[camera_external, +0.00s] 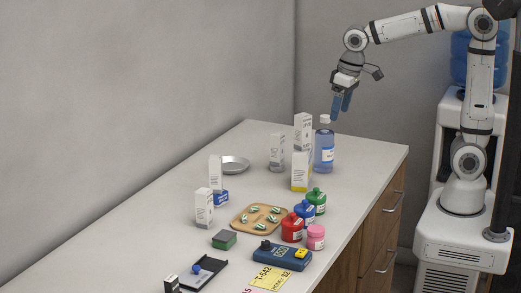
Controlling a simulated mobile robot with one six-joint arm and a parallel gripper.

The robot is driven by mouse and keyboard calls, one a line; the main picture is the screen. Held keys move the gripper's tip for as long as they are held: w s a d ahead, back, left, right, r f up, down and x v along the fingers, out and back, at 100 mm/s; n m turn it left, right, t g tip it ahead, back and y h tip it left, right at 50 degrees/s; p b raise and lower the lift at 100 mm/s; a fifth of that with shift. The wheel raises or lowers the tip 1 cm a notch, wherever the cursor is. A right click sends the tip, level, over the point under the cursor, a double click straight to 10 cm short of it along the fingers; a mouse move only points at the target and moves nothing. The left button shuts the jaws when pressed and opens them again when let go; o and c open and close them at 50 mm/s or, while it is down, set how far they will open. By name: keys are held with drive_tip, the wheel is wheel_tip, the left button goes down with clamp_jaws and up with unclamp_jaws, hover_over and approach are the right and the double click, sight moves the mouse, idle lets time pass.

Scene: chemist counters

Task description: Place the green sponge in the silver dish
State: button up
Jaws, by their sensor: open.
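The green sponge (224,239) lies on the counter as a small block with a darker lower layer, left of the wooden tray. The silver dish (236,164) is a shallow round bowl farther back on the counter, partly hidden by a white box; it looks empty where its inside shows. My gripper (341,106) is open and empty, with blue fingers pointing down. It hangs in the air above the back right of the counter, near the clear bottle with blue liquid and well apart from the sponge and the dish.
White boxes (204,207) stand upright near the dish, and more stand beside the blue-liquid bottle (324,147). The wooden tray (238,221) holds green-and-white capsules. Red, blue, green and pink jars (291,228) stand right of it. A blue device (275,259) lies in front. The counter's left side is clear.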

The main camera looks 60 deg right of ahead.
drive_tip(key=shift+t, duration=0.4)
drive_tip(key=s+d+f, duration=0.1)
drive_tip(key=s+d, duration=0.1)
drive_tip(key=s, duration=0.2)
drive_tip(key=s+d+f, duration=0.2)
drive_tip(key=s, duration=0.3)
drive_tip(key=s+d+f, duration=0.1)
drive_tip(key=s+d, duration=0.2)
drive_tip(key=s, duration=0.2)
drive_tip(key=shift+f, duration=0.35)
drive_tip(key=shift+c, duration=0.3)
drive_tip(key=shift+s+f, duration=0.25)
drive_tip(key=shift+s, duration=0.1)
drive_tip(key=shift+c, duration=0.8)
